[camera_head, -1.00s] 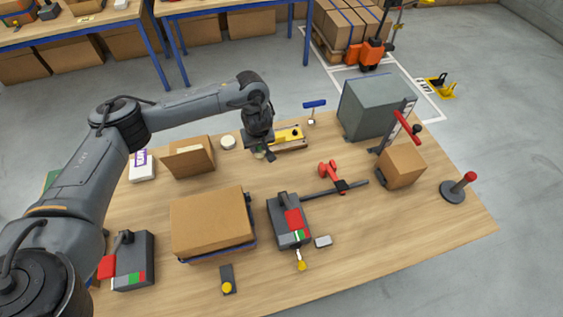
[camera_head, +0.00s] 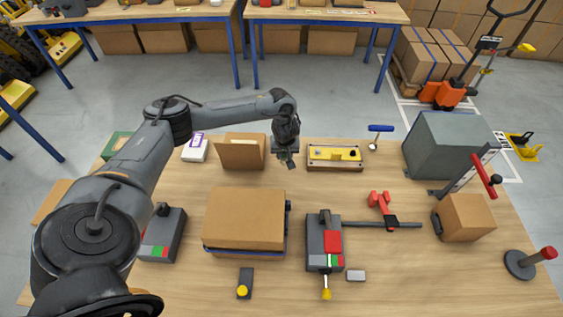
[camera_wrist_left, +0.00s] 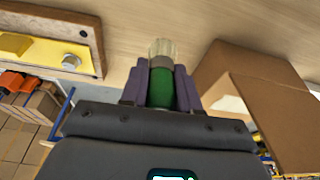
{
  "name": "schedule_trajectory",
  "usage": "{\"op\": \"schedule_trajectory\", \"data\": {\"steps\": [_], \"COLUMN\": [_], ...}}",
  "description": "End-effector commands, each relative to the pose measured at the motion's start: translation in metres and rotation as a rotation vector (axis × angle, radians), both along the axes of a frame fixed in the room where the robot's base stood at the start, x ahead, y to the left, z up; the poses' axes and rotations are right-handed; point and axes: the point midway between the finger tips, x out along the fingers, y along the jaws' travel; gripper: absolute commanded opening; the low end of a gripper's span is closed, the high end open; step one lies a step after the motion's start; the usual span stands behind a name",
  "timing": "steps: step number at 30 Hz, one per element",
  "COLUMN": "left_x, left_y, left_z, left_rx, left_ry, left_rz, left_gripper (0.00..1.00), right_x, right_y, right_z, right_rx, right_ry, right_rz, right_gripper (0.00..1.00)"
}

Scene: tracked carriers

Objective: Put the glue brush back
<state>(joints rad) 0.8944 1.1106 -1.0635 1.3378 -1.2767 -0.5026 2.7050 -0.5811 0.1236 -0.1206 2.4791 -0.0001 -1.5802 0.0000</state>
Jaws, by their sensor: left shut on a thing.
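The glue brush (camera_wrist_left: 161,88) is between the fingers of my left gripper (camera_wrist_left: 162,90) in the left wrist view. It has a green handle, a grey collar and pale bristles pointing away from the gripper. In the head view my left gripper (camera_head: 287,162) is shut and points down over the back of the bench, between an open cardboard box (camera_head: 240,153) and a yellow plate on a wooden base (camera_head: 335,166). The brush is too small to make out there. A holder for the brush cannot be made out. My right gripper is not in view.
On the bench (camera_head: 185,285), a large carton (camera_head: 245,218) stands in front of my left gripper. A grey machine (camera_head: 318,235) and a red clamp (camera_head: 380,203) lie to its right. A blue-handled tool (camera_head: 380,128) and a grey case (camera_head: 450,145) stand at the back right.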

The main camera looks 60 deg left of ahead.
Motion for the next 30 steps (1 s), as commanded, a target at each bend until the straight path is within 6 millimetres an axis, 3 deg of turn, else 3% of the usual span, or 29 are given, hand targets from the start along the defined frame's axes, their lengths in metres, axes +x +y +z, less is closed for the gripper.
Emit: {"op": "schedule_trajectory", "data": {"steps": [6,11,20,30], "left_x": [0.000,-0.001,-0.001,0.000], "left_y": [0.019,0.020,0.021,0.020], "left_z": [-0.012,-0.017,-0.050,-0.052], "left_rx": [-0.001,-0.001,0.001,0.000], "left_ry": [-0.001,0.000,-0.001,-0.001], "left_rz": [0.001,-0.001,-0.001,-0.001], "left_gripper": [0.01,0.01,0.01,0.01], "right_x": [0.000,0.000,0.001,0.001], "right_y": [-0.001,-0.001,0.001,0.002], "right_z": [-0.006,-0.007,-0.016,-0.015], "right_rx": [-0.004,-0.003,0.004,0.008], "right_ry": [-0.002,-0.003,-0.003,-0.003], "right_rz": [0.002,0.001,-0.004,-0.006], "right_gripper": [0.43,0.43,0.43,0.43]}}
